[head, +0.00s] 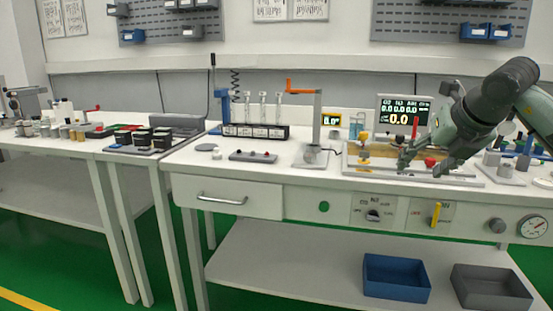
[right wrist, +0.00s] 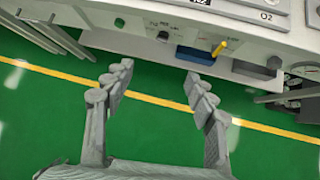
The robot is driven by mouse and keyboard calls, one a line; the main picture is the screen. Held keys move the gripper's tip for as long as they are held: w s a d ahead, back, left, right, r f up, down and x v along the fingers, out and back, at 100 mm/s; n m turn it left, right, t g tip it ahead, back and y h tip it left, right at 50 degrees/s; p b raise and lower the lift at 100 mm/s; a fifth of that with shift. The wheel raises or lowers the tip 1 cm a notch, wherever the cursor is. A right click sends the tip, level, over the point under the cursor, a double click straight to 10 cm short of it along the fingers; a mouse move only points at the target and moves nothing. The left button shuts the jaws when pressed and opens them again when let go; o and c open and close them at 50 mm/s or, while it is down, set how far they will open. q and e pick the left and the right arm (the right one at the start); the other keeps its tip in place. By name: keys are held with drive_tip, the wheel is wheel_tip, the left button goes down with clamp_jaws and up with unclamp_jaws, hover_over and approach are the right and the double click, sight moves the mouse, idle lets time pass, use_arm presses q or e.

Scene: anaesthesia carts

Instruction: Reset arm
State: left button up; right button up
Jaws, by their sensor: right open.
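My right arm comes in from the right in the head view. Its gripper (head: 422,160) hangs in front of the worktop's right part, over the front edge region near a wooden-looking tray (head: 358,165). In the right wrist view the right gripper (right wrist: 158,85) has its two fingers wide apart with nothing between them. Green floor and a yellow line show behind the fingers. My left arm and gripper are not in view.
The cart's worktop (head: 290,172) carries a rack of tubes (head: 256,131), an orange-handled post (head: 317,115) and a display (head: 404,113). Below are a drawer (head: 228,198), a yellow lever (head: 436,213), a blue bin (head: 396,278) and a grey bin (head: 490,289). Floor in front is clear.

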drive_tip(key=a+f+m+t+y, duration=0.1)
drive_tip(key=a+f+y, duration=0.1)
drive_tip(key=a+y, duration=0.75)
drive_tip(key=a+f+y, duration=0.3)
drive_tip(key=a+y, duration=0.3)
drive_tip(key=a, duration=0.7)
drive_tip(key=w+d+f+m+t+h, duration=0.3)
drive_tip(key=d+f+m+t+h, duration=0.8)
drive_tip(key=m, duration=0.6)
drive_tip(key=s+d+f+m+g+h, duration=0.2)
drive_tip(key=d+f+m+h, duration=0.15)
drive_tip(key=f, duration=0.35)
drive_tip(key=s+d+f+m+g+h, duration=0.1)
drive_tip(key=d+f+m+g+h, duration=0.1)
drive_tip(key=d+f+m, duration=0.45)
drive_tip(key=s+d+f+m+g+h, duration=0.1)
drive_tip(key=s+f+g, duration=0.2)
drive_tip(key=s+f, duration=0.35)
drive_tip(key=s+d+f+m+g+h, duration=0.1)
drive_tip(key=s+f+g, duration=0.25)
drive_tip(key=f, duration=0.65)
drive_tip(key=s+a+f+m+g, duration=0.1)
drive_tip(key=s+f+g, duration=0.2)
drive_tip(key=s+f, duration=0.4)
drive_tip(key=s+a+f+m+g+y, duration=0.1)
drive_tip(key=s+f+g, duration=0.3)
drive_tip(key=s, duration=1)
wheel_tip(320, 180, down, 3)
drive_tip(key=shift+s+a+f, duration=0.1)
drive_tip(key=shift+s+a, duration=0.25)
